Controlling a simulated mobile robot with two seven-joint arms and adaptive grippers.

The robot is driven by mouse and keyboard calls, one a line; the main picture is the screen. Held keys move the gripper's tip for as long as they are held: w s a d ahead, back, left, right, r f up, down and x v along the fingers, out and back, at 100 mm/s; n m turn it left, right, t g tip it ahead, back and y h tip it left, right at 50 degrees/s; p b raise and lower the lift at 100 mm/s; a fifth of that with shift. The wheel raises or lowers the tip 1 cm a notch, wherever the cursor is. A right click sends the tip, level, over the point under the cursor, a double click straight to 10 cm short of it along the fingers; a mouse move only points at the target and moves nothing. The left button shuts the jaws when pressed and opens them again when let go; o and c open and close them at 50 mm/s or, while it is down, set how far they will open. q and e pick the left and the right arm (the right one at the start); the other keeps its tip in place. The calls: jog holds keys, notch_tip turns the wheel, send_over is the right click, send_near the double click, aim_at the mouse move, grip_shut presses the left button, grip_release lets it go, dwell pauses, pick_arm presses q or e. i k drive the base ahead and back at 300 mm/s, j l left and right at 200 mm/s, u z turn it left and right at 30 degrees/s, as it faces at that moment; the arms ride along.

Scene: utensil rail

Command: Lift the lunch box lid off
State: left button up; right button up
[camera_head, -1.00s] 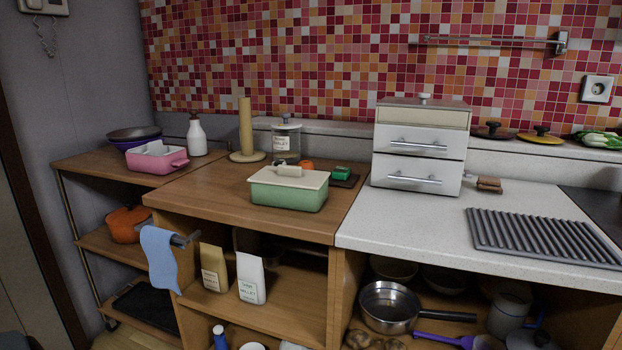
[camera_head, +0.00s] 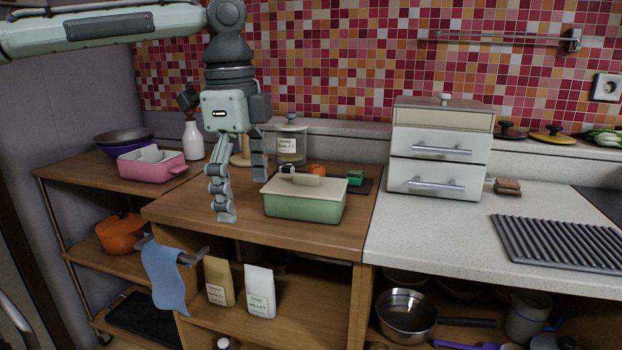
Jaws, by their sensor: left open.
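The lunch box (camera_head: 303,207) is green and stands on the wooden counter. My right gripper is not in view.
A glass jar (camera_head: 291,145), an orange fruit (camera_head: 316,169) and a green item (camera_head: 355,178) on a dark board stand behind the lunch box. A white drawer unit (camera_head: 437,166) stands to the right. The counter's front left is clear.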

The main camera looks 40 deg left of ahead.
aim_at(297, 184)
jog(key=i+j, duration=0.2)
jog(key=i, duration=0.2)
jog(key=i+j, duration=0.2)
jog(key=i, duration=0.2)
